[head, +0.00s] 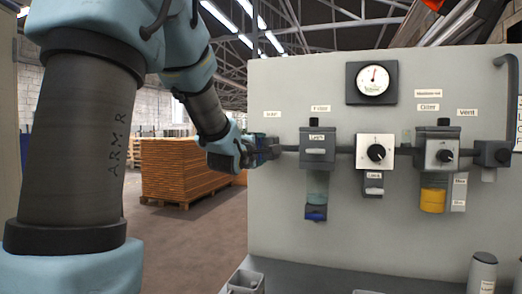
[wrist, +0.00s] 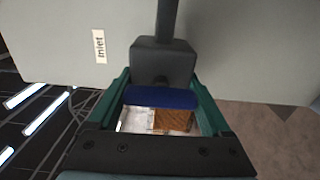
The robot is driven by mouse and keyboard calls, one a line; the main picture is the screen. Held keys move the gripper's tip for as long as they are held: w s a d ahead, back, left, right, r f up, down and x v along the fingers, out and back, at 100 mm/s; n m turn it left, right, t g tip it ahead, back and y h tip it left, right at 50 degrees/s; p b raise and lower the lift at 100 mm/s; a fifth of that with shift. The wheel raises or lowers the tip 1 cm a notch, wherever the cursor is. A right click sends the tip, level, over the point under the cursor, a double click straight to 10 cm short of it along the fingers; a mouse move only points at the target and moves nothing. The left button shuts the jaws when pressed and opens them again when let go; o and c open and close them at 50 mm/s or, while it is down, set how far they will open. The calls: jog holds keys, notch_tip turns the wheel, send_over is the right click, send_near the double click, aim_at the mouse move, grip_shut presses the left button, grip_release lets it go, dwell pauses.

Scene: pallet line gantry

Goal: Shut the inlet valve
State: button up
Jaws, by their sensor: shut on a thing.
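The inlet valve is a dark grey block (wrist: 163,60) on a pipe at the panel's left edge, beside the label "Inlet" (wrist: 99,46). Its blue handle (wrist: 160,97) lies crosswise between the green fingers of my gripper (wrist: 160,92), spanning from one finger to the other. My gripper is shut on this handle. In the head view my gripper (head: 262,150) is at the left end of the pipe run, below the inlet label (head: 272,114). There my arm and gripper hide most of the valve and its handle.
A grey panel (head: 300,85) carries a filter unit (head: 317,145), a regulator with a black knob (head: 376,152), an oiler (head: 437,150), a vent block (head: 490,153) and a round gauge (head: 372,82). Stacked boards (head: 185,165) stand behind my arm. Open floor lies left of the panel.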

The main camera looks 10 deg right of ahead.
jog(key=o, duration=1.2)
jog(key=shift+c, duration=0.2)
jog(key=b+v, duration=0.2)
jog(key=v, duration=0.8)
jog(key=shift+s+a, duration=0.15)
jog(key=shift+s, duration=0.25)
